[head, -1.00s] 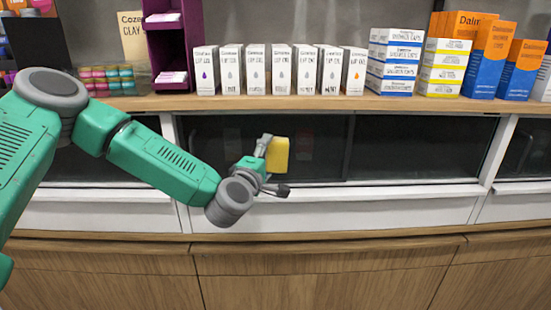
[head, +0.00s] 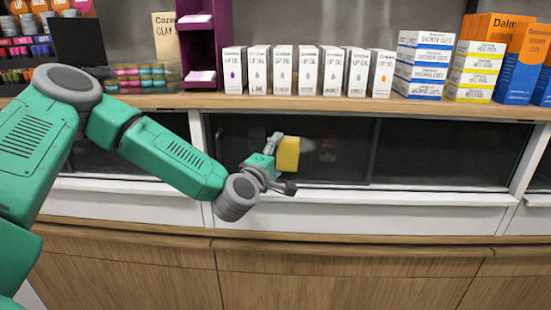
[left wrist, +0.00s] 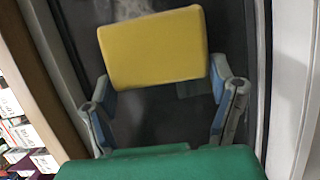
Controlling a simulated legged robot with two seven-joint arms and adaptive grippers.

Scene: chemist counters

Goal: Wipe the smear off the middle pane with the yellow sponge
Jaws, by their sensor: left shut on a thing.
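The yellow sponge (head: 288,153) is held upright in front of the dark middle pane (head: 340,165), near the pane's left end. My left gripper (head: 277,152) is shut on it. In the left wrist view the sponge (left wrist: 153,47) sits between the two fingers of the left gripper (left wrist: 160,80), with dark glass behind it. I cannot tell whether the sponge touches the glass. A pale, cloudy patch (left wrist: 128,8) shows on the glass just beyond the sponge's top edge; the sponge may hide part of it. My right gripper is not in view.
A wooden counter (head: 300,103) runs above the pane, with white lip oil boxes (head: 283,70) and blue and orange boxes at the right. A white ledge (head: 400,198) lies below the glass. White posts (head: 201,135) frame the pane. Wooden cabinet fronts (head: 330,285) are below.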

